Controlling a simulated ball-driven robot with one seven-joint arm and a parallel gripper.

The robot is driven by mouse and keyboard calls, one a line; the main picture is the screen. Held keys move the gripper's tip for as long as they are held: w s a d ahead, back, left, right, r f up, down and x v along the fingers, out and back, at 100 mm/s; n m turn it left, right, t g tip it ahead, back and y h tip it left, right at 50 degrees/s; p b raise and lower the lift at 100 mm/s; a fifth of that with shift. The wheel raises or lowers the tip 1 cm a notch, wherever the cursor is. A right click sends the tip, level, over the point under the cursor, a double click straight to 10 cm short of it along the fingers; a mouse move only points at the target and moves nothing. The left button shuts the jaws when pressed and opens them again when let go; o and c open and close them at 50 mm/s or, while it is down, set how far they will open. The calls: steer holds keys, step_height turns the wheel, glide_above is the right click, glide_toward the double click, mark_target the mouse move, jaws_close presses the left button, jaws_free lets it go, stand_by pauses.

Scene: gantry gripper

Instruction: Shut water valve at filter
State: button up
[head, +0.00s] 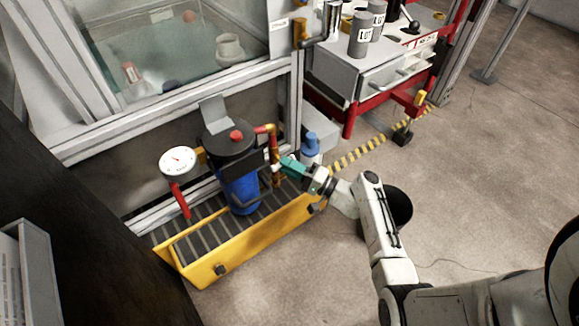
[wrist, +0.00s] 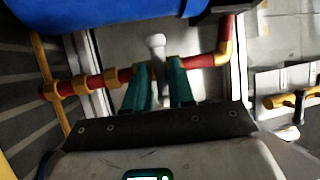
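The filter is a blue housing (head: 240,190) with a dark cap and a red knob on top, standing in a yellow-edged tray (head: 255,240). A red pipe with brass fittings (head: 273,145) comes down its right side; it crosses the wrist view as a red pipe (wrist: 108,79). A pale valve lever (wrist: 157,42) stands up from this pipe. My gripper (head: 288,163) is at the pipe, right of the filter. In the wrist view its teal fingers (wrist: 159,66) stand apart on either side of the lever, with a gap showing. Contact is not clear.
A gauge (head: 178,160) on a red stem stands left of the filter. A blue-capped bottle (head: 311,145) is just behind my gripper. A glazed metal frame (head: 150,125) rises behind. A red cart (head: 375,80) stands at back right.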

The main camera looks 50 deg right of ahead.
steer(key=o, duration=0.3)
steer(key=p+v, duration=0.1)
steer(key=v, duration=0.9)
steer(key=shift+s+p, duration=0.35)
steer(key=shift+f, duration=0.15)
